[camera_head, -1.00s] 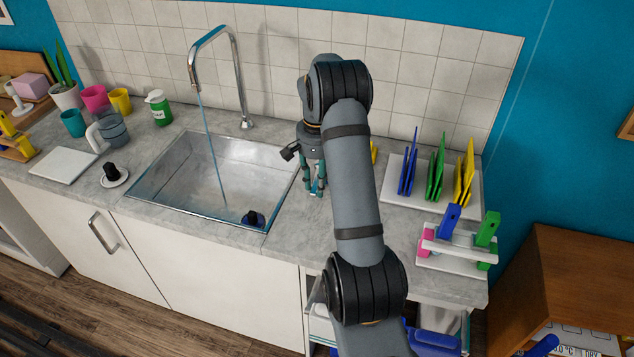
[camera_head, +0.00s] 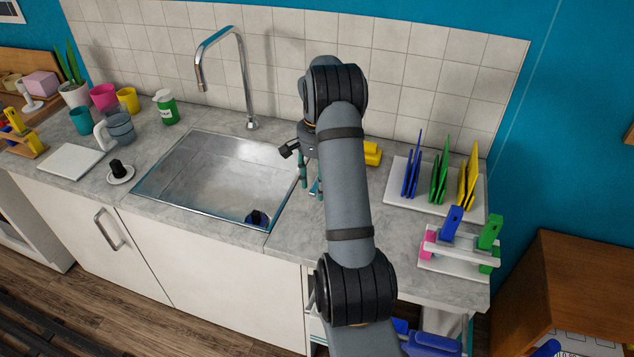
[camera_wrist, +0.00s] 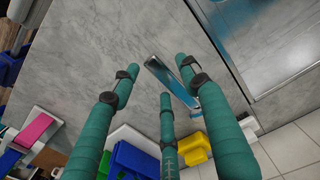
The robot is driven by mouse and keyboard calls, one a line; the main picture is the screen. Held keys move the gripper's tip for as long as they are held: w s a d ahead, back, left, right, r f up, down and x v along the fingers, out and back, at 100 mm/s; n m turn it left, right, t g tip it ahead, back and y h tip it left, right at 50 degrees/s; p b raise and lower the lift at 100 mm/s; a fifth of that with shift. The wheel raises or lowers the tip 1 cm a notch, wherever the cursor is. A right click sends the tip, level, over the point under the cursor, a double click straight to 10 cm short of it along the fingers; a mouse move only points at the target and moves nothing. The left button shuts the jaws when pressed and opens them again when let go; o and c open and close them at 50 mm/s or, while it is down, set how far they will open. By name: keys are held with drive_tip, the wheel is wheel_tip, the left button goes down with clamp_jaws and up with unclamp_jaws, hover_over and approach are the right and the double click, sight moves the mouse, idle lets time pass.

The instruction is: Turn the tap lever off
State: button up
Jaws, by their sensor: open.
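The chrome tap (camera_head: 246,90) arches over the steel sink (camera_head: 205,172), with no water stream in the head view. A shiny metal lever (camera_wrist: 160,72) shows in the wrist view, lying among my fingers over the grey counter. In the head view, what looks like the same lever (camera_head: 317,187) is mostly hidden by my gripper. My gripper (camera_head: 311,176) is right of the sink, pointing down, with teal fingers spread open around the lever. It also shows in the wrist view (camera_wrist: 156,84). I cannot tell whether a finger touches the lever.
A dish rack with blue, green and yellow plates (camera_head: 439,177) stands right of my arm. A rack with coloured handles (camera_head: 460,240) is in front of it. A yellow item (camera_head: 372,153) is behind my arm. Cups and a grey jug (camera_head: 120,128) stand left of the sink.

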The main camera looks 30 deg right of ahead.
wheel_tip(320, 180, up, 12)
idle(0.7)
idle(0.4)
